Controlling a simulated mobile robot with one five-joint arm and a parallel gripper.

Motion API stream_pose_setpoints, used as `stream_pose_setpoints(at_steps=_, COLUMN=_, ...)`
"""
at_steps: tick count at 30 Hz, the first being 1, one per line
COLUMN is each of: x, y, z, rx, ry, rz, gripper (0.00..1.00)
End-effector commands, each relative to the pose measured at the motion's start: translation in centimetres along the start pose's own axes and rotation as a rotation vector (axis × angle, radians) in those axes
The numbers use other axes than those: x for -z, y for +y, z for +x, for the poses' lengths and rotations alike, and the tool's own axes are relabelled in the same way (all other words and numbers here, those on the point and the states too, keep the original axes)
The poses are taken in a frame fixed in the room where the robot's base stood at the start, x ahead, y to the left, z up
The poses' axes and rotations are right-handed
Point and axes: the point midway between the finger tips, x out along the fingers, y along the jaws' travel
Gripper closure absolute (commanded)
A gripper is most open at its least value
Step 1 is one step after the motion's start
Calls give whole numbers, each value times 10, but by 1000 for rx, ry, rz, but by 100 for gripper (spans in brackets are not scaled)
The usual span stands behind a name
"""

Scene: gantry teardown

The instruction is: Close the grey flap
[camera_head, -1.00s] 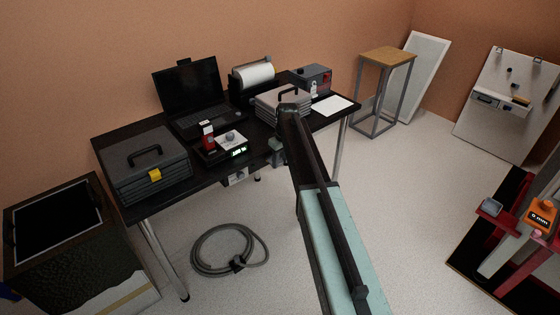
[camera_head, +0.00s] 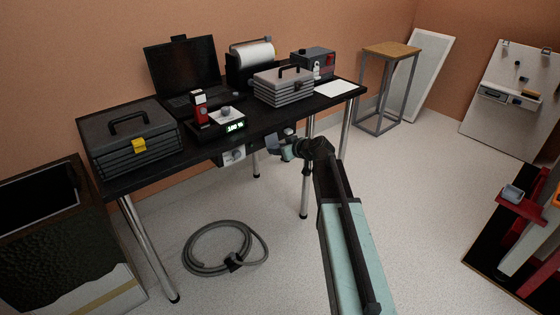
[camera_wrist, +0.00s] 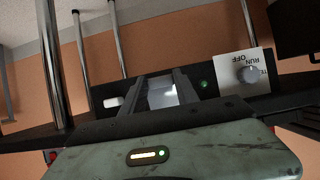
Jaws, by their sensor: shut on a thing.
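My gripper (camera_head: 281,143) is at the front edge of the black workbench, right of a small under-bench panel (camera_head: 232,155). The wrist view is upside down and shows the two dark fingers of my gripper (camera_wrist: 164,92) reaching to the dark face of this panel. A pale grey piece, which looks like the grey flap (camera_wrist: 162,95), shows between the fingers, and they are shut on it. The fingers and gripper body hide part of it, so its angle cannot be told. A white plate with a knob (camera_wrist: 248,74) marked RUN and OFF and a green light (camera_wrist: 204,84) sit beside it.
The workbench (camera_head: 250,125) carries a grey toolbox (camera_head: 130,140), a laptop (camera_head: 182,72) and a grey case (camera_head: 283,88). Its metal legs (camera_head: 305,185) stand near my gripper. A coiled hose (camera_head: 225,248) lies on the floor.

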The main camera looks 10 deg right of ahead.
Motion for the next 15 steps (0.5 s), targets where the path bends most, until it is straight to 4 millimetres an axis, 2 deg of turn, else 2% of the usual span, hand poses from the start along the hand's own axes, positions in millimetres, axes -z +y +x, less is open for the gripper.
stream_pose_setpoints(at_steps=1, x=-13, y=-1, z=8, rx=2, ry=37, rz=0, gripper=100)
stream_pose_setpoints(at_steps=15, x=-8, y=-2, z=21, rx=5, ry=290, rz=-1, gripper=100)
